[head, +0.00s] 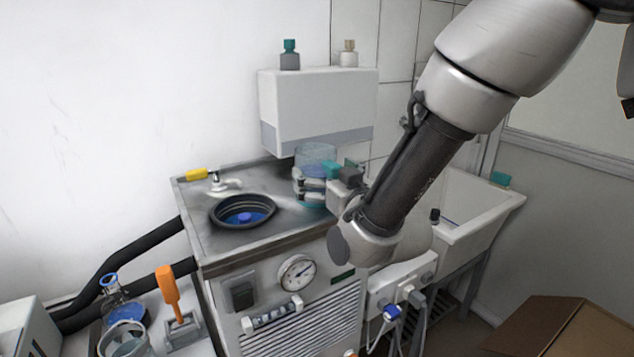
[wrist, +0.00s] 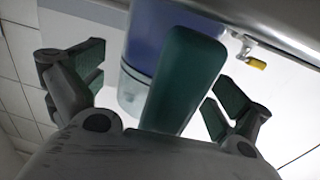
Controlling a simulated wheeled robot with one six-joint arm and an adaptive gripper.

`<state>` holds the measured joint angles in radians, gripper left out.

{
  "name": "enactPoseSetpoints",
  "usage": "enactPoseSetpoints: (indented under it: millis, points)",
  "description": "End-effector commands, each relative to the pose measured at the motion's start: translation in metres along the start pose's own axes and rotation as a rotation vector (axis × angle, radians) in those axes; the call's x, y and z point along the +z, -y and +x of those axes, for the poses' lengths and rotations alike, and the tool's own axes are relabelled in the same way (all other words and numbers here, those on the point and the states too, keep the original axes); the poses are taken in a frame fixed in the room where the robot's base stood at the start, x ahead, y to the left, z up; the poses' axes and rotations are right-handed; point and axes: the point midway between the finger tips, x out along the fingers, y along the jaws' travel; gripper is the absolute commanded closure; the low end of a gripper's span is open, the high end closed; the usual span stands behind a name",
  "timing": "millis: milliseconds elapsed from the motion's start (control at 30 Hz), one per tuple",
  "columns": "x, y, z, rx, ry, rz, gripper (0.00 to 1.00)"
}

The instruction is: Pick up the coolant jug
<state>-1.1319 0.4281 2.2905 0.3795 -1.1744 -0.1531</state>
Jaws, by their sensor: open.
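The coolant jug (head: 317,153) is a clear vessel with blue liquid low inside. It stands on the metal top of the machine, right of the round basin, partly hidden by my gripper. In the wrist view the jug (wrist: 150,28) looks blue-violet above and pale below, with a thick dark green handle (wrist: 186,75) facing me. My gripper (wrist: 153,83) is open, with green-padded fingers on either side of the handle. Gaps show between the fingers and the handle. In the head view my gripper (head: 322,184) is at the jug's side.
The round basin (head: 228,208) with blue liquid and a yellow-handled tap (head: 197,174) are left of the jug. A white wall box (head: 310,105) hangs behind and above it, with two small bottles on top. A white sink (head: 470,215) stands right. An orange-handled tool (head: 168,285) stands lower left.

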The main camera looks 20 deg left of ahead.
Motion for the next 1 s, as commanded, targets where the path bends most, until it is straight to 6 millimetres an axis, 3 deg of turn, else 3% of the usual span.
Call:
enactPoseSetpoints:
  millis: [67, 500, 600, 1000]
  points:
    - [-0.0001, 0.0001, -0.0002, 0.000, 0.000, 0.000, 0.05]
    - [0.0000, 0.0001, -0.0004, 0.000, 0.000, 0.000, 0.86]
    - [0.0000, 0.0001, -0.0004, 0.000, 0.000, 0.000, 1.00]
    - [-0.0010, 0.0003, -0.0002, 0.000, -0.002, 0.001, 1.00]
